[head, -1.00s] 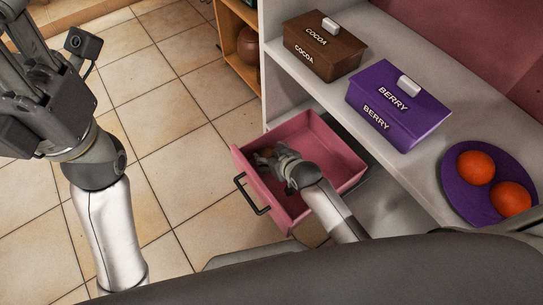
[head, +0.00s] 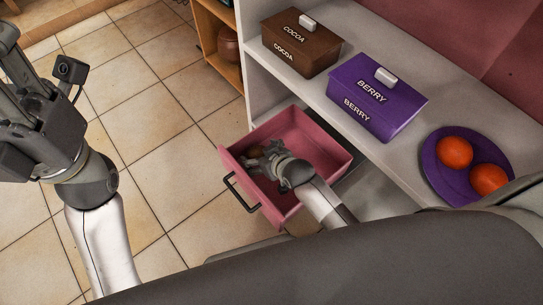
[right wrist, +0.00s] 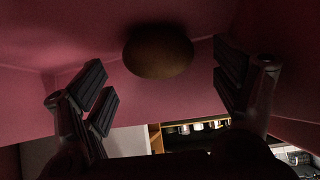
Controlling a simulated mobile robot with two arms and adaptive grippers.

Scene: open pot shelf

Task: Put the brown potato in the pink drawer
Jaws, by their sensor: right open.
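The pink drawer (head: 238,164) is pulled open below the white shelf. The brown potato (head: 256,151) is inside it, near the front panel, partly hidden by my right gripper (head: 262,160). In the right wrist view the potato (right wrist: 158,50) shows dark against the pink inside of the drawer. The fingers of my right gripper (right wrist: 162,78) are spread wide, with a gap between each finger and the potato. My left gripper (head: 22,85) is raised above the floor at the left, partly cut off by the picture edge.
On the shelf stand a brown cocoa box (head: 293,51), a purple berry box (head: 362,112) and a purple plate (head: 440,180) with two orange fruits (head: 455,152). A black handle (head: 241,193) sticks out from the drawer front. The tiled floor at left is clear.

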